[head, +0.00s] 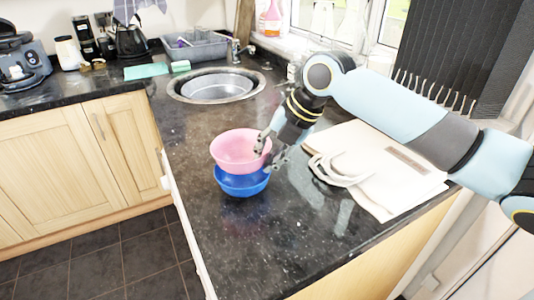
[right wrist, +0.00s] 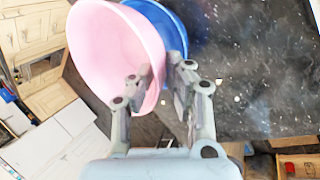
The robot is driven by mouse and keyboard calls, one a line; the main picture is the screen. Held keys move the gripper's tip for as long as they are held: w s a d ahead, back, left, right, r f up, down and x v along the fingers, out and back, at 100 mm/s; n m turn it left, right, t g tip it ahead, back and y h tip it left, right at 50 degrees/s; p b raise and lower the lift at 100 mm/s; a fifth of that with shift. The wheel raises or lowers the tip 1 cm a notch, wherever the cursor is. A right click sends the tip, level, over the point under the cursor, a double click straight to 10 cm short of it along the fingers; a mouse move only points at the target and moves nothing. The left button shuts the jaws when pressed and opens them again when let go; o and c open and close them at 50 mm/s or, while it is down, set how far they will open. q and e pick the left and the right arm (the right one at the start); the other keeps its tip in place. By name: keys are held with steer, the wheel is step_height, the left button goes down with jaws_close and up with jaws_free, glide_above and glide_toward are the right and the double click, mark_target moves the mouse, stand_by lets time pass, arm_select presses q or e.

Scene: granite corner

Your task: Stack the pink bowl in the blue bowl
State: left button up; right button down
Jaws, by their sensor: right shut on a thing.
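The pink bowl (head: 236,148) is upright or nearly so, directly above the blue bowl (head: 240,186) in the head view. Its lower part overlaps the blue bowl's opening; I cannot tell whether it touches the blue bowl or hangs just above it. The blue bowl stands on the dark granite worktop. My right gripper (head: 270,151) is shut on the pink bowl's right rim. In the right wrist view, the gripper (right wrist: 160,82) has the pink bowl's wall (right wrist: 115,50) between its fingers, with the blue bowl (right wrist: 160,22) partly hidden behind it. My left gripper is not in view.
A cream bag (head: 385,170) with handles lies on the worktop to the right. A round sink (head: 216,86) is behind the bowls, with a grey dish tub (head: 195,50) beyond. The worktop's left edge is close to the bowls. The worktop in front of them is clear.

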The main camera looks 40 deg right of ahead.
steer(key=shift+f, duration=0.2)
steer(key=c, duration=1.3)
jaws_free()
steer(key=shift+r, duration=0.1)
steer(key=shift+r+p, duration=0.35)
steer(key=shift+r, duration=0.05)
steer(key=shift+v, duration=6.1)
steer(key=shift+w+a+r, duration=0.1)
